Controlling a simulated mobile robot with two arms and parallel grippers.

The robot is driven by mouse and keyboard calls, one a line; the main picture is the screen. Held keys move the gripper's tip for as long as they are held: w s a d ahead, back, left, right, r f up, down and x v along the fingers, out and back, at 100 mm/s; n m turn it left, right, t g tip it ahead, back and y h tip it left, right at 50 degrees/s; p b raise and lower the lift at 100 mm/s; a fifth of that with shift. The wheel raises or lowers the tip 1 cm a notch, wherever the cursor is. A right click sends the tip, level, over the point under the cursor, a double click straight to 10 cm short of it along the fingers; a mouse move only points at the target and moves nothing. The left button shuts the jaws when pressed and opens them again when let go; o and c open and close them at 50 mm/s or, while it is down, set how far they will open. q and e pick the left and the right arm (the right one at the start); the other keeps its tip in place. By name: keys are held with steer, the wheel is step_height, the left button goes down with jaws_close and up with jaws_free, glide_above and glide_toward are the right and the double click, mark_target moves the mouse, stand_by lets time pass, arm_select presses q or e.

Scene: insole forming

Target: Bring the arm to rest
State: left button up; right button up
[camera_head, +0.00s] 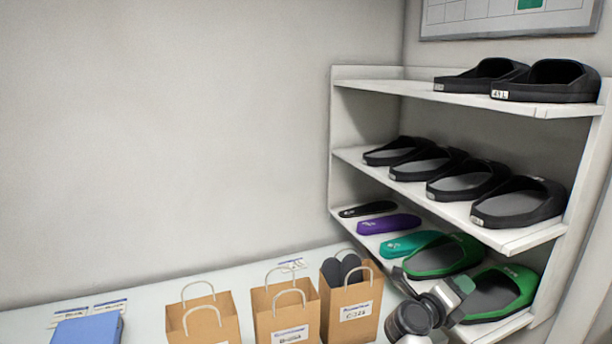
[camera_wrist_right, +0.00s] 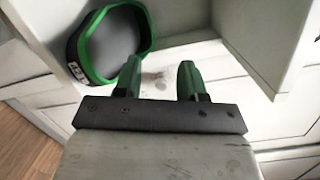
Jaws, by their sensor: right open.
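My right gripper (camera_head: 452,292) is in front of the low end of the shelf in the head view, at the right of the paper bags. In the right wrist view my right gripper (camera_wrist_right: 158,72) has its two green fingers apart with nothing between them. A green-rimmed sandal (camera_wrist_right: 112,42) lies beyond the fingers at the upper left there, apart from them. In the head view, two green sandals lie on the lowest shelf, one (camera_head: 440,256) behind the gripper and one (camera_head: 505,291) to its right, partly hidden by it. My left gripper is out of view.
A white shelf unit (camera_head: 560,230) holds several black sandals (camera_head: 515,202) and coloured insoles (camera_head: 389,224). Three paper bags (camera_head: 286,316) stand on the white table (camera_head: 150,296); the right bag (camera_head: 352,310) holds dark items. A blue object (camera_head: 88,330) lies at the left.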

steer(key=s+a+r+n+t+y, duration=0.1)
steer(key=s+a+n+t+y, duration=0.1)
steer(key=a+n+t+y, duration=0.55)
steer(key=s+a+n+t+y, duration=0.2)
steer(key=s+n+t+y, duration=0.3)
steer(key=n, duration=0.6)
steer(key=s+a+f+n+g+y, duration=0.6)
steer(key=n+y, duration=0.3)
steer(key=n, duration=0.3)
steer(key=s+d+f+n+g+h, duration=0.15)
steer(key=s+f+g, duration=0.25)
steer(key=s, duration=0.4)
steer(key=s+d+f+n+g+h, duration=0.1)
steer(key=s+f+n+g+h, duration=0.2)
steer(key=s, duration=0.5)
steer(key=s+d+f+n+g+h, duration=0.1)
steer(key=s+f+g+h, duration=0.1)
steer(key=s+f+g, duration=0.45)
steer(key=s+f, duration=0.3)
steer(key=f, duration=2.3)
steer(key=s+d+f+g, duration=0.1)
steer(key=s+d+f, duration=0.2)
steer(key=s+f, duration=1.1)
steer(key=shift+s+f, duration=0.2)
steer(key=shift+s, duration=0.3)
